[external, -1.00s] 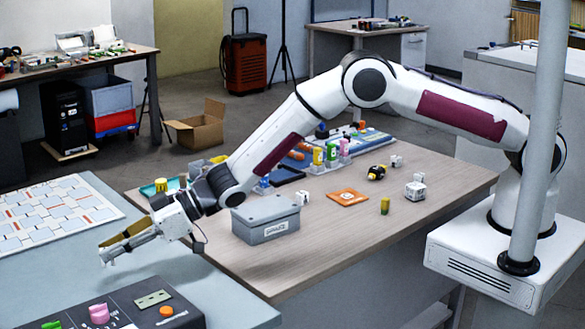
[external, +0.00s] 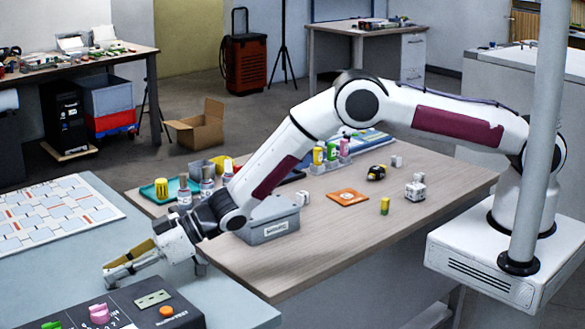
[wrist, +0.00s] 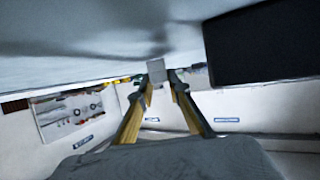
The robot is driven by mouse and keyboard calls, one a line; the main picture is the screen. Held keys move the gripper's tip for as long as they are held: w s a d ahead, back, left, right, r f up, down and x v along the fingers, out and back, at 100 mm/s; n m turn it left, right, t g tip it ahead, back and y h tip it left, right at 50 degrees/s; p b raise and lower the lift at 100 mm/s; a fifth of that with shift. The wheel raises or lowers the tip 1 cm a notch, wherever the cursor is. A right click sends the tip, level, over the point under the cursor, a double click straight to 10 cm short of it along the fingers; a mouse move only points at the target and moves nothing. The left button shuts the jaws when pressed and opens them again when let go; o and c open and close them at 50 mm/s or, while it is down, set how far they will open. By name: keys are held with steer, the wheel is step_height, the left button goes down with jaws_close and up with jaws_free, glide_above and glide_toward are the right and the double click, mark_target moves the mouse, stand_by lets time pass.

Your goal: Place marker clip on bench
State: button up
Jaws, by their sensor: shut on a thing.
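My gripper (external: 112,270) reaches out at the left in the external view, low over the blue-grey bench (external: 50,262). In the wrist view its two yellow-and-dark fingers (wrist: 162,80) are shut on a small pale grey block, which I take to be the marker clip (wrist: 154,70). The clip sits between the fingertips. In the external view the clip is too small to make out clearly at the fingertips. The bench surface (wrist: 75,40) fills the top of the wrist view. I cannot tell whether the clip touches it.
A dark control box (external: 130,310) with knobs lies in front of my gripper. A white panel with grid markings (external: 50,213) lies behind it on the bench. The wooden table (external: 330,235) to the right holds a grey box (external: 270,230) and small items. Bare bench surrounds the fingertips.

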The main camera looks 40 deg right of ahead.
steer(key=shift+f, duration=0.35)
steer(key=o, duration=0.9)
steer(key=shift+c, duration=0.2)
steer(key=shift+r, duration=0.2)
steer(key=shift+d, duration=0.1)
steer(key=shift+s+d+r, duration=0.15)
steer(key=shift+d, duration=0.15)
steer(key=shift+v, duration=5.55)
